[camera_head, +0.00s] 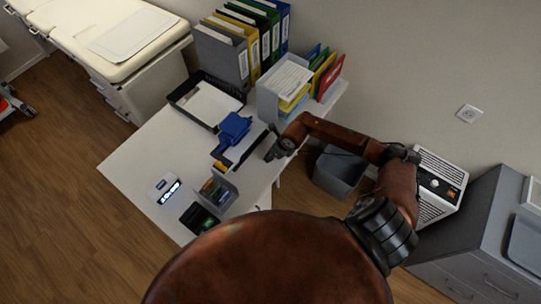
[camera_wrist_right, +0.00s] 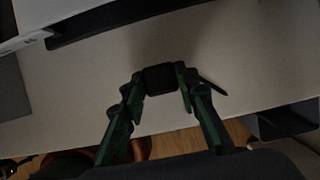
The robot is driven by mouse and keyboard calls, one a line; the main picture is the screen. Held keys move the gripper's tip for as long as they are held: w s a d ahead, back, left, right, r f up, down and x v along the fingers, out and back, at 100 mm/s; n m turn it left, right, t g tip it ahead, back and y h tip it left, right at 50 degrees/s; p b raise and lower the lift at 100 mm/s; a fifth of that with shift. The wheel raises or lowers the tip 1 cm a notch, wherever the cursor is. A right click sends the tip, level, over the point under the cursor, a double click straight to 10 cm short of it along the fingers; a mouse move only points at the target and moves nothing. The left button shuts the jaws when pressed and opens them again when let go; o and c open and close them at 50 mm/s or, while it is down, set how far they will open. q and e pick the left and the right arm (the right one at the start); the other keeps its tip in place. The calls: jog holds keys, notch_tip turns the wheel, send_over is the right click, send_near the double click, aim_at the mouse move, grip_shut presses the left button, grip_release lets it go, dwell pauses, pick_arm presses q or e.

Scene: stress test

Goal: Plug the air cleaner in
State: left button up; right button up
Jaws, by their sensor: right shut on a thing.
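The air cleaner (camera_head: 431,211) is a white box with grilles and a dark panel. It stands on the right by the wall, partly hidden by my right arm. A white wall socket (camera_head: 468,113) is on the wall above it. My right gripper (camera_head: 273,154) is over the right edge of the white desk. In the right wrist view, my right gripper (camera_wrist_right: 161,80) is shut on a small black block (camera_wrist_right: 160,77), which looks like the plug. Its prongs and cord are not clear. A thin dark piece shows just right of the fingers. My left gripper is out of view.
The white desk (camera_head: 135,165) carries binders (camera_head: 222,55), a paper tray (camera_head: 205,103), a file box (camera_head: 283,92), a blue device (camera_head: 234,128) and small items in front. A grey bin (camera_head: 338,172) stands between desk and air cleaner. A grey cabinet (camera_head: 479,228) stands at right.

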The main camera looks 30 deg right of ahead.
jog(key=shift+r, duration=0.55)
jog(key=s+d+r, duration=0.1)
jog(key=s+r, duration=1.1)
jog(key=s, duration=0.2)
jog(key=shift+d+b, duration=0.4)
jog(key=shift+w+f, duration=0.1)
jog(key=w+a+r+n+g+h, duration=0.1)
jog(key=a+r+n+g, duration=0.3)
jog(key=n, duration=1.1)
jog(key=w+a+r+n+g, duration=0.3)
jog(key=a+r+n, duration=0.3)
jog(key=n, duration=1)
jog(key=shift+w+a+r+n+g+h, duration=0.35)
jog(key=shift+a+g, duration=0.45)
jog(key=shift+a, duration=0.65)
